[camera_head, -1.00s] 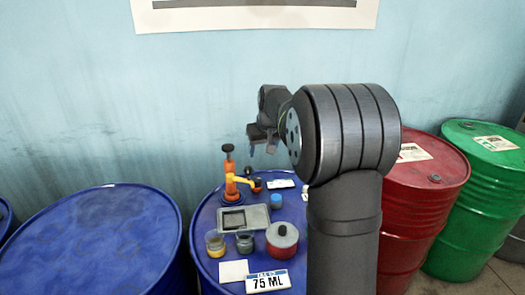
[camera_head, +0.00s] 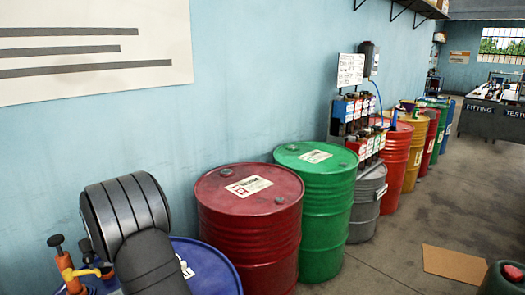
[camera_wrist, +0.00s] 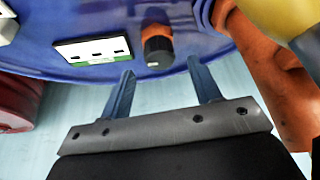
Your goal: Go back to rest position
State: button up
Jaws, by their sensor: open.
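My gripper (camera_wrist: 161,66) shows in the wrist view with its two fingers spread apart and nothing between them. Its fingertips point toward the edge of the blue drum top (camera_wrist: 220,60). A small black and orange cap-like piece (camera_wrist: 158,46) lies on the drum just beyond the fingertips. A white and green card (camera_wrist: 92,51) lies to its left. The orange pump (camera_wrist: 285,95) with a yellow part (camera_wrist: 280,15) is close on the right. In the head view my arm stands at the lower left, and my gripper is out of sight there.
In the head view the orange pump (camera_head: 66,266) stands left of my arm on the blue drum (camera_head: 215,270). A red drum (camera_head: 250,225) and a green drum (camera_head: 325,220) stand to the right, with more drums beyond. Open floor (camera_head: 400,262) lies at the right.

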jog(key=shift+x, duration=1.5)
jog(key=shift+r, duration=0.1)
jog(key=v, duration=1.7)
jog(key=x, duration=1.7)
jog(key=shift+f, duration=0.2)
jog(key=shift+r+n, duration=0.2)
jog(key=shift+n, duration=0.4)
jog(key=n+g, duration=0.1)
jog(key=n, duration=0.2)
jog(key=shift+w+g+y, duration=0.1)
jog(key=shift+g+y, duration=0.2)
jog(key=shift+y, duration=0.1)
jog(key=n+g, duration=0.1)
jog(key=n, duration=0.3)
jog(key=shift+w+n+g, duration=0.1)
jog(key=shift+n+g, duration=0.2)
jog(key=shift+g, duration=0.1)
jog(key=v, duration=0.9)
